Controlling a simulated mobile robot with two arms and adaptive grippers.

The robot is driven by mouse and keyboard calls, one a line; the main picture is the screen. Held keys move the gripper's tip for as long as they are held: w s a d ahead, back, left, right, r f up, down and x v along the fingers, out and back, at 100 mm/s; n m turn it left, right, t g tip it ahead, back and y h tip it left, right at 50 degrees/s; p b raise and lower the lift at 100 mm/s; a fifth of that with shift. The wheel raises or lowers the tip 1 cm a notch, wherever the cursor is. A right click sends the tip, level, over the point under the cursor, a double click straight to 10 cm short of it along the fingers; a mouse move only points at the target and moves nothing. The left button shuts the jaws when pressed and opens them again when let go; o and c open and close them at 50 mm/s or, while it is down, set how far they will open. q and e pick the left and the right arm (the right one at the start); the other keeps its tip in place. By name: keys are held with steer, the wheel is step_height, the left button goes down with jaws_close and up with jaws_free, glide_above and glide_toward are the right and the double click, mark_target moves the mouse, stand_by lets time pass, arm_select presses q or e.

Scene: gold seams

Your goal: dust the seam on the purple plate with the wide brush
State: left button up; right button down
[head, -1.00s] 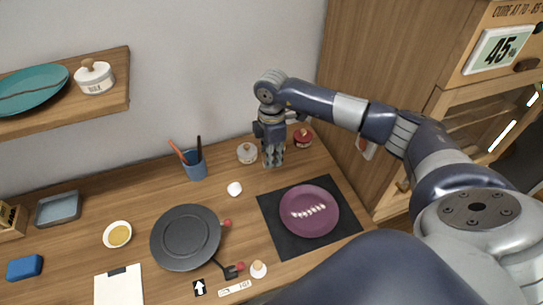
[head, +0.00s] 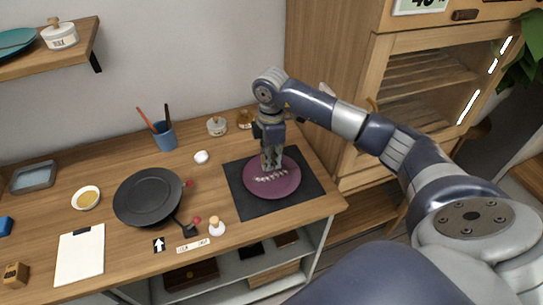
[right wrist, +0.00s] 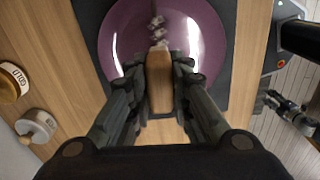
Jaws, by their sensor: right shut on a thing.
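The purple plate (head: 288,190) lies on a black mat (head: 242,197) near the table's right end. A seam of pale dabs (head: 268,179) crosses its middle; part of it also shows in the right wrist view (right wrist: 157,24). My right gripper (head: 271,163) points down over the plate's far part, close to the seam. In the right wrist view it is shut on the wooden handle of the wide brush (right wrist: 160,85). The brush's tip is toward the seam; I cannot tell whether it touches. In the head view the brush is mostly hidden by the fingers.
Two jars (head: 217,126) stand behind the mat, one labelled GOLD (right wrist: 12,80). A blue cup with two handles (head: 164,136) is at the back. A dark pan (head: 148,196), a yellow-filled bowl (head: 86,197) and a clipboard (head: 80,256) lie left. A wooden cabinet (head: 340,60) rises right.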

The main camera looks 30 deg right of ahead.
mark_target(263, 164)
steer(key=shift+s+f, duration=0.15)
steer(key=shift+f, duration=0.45)
steer(key=shift+f+b, duration=0.15)
steer(key=shift+b, duration=0.2)
steer(key=shift+w+a+f+b, duration=0.2)
steer(key=shift+w+a, duration=0.1)
steer(key=shift+a, duration=0.25)
steer(key=shift+w+a+f+b, duration=0.1)
steer(key=shift+w+a+f, duration=0.15)
steer(key=shift+a, duration=0.25)
steer(key=shift+w+a, duration=0.2)
arm_select(q)
steer(key=shift+g, duration=0.3)
steer(key=s+f, duration=0.2)
steer(key=s, duration=0.1)
steer(key=shift+s+a+f, duration=0.15)
steer(key=shift+a, duration=0.05)
arm_select(e)
steer(key=shift+f, duration=0.1)
arm_select(q)
steer(key=shift+f+b, duration=0.4)
steer(key=shift+b, duration=0.15)
arm_select(e)
steer(key=shift+f, duration=0.75)
arm_select(q)
steer(key=shift+w, duration=0.2)
arm_select(e)
steer(key=shift+s, duration=0.1)
